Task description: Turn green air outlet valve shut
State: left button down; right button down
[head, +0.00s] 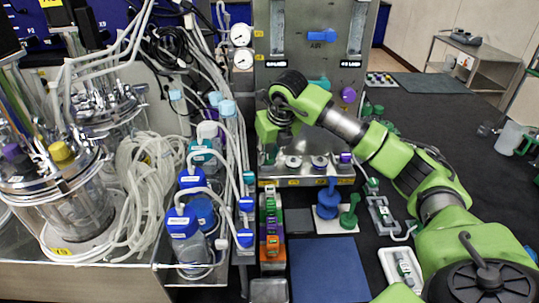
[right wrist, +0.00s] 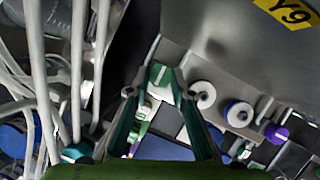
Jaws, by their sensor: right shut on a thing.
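The green air outlet valve shows in the right wrist view as a small green handle with a pale stripe (right wrist: 161,76), between the fingertips of my right gripper (right wrist: 157,88). The gripper is shut on it. In the head view my right arm reaches in from the right to the front panel (head: 318,130). My wrist hides the fingers and most of the valve there. I cannot tell exactly how far the valve is turned. My left gripper is not in view.
Tubes and blue-capped bottles (head: 187,222) stand close on the left. A blue mat (head: 328,270) lies bare in front.

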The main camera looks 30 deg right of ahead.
jog(key=shift+w+r, duration=0.1)
dwell(0.3)
jog(key=c, duration=1.8)
grip_release()
jog(key=v, duration=1.2)
jog(key=shift+a, duration=0.1)
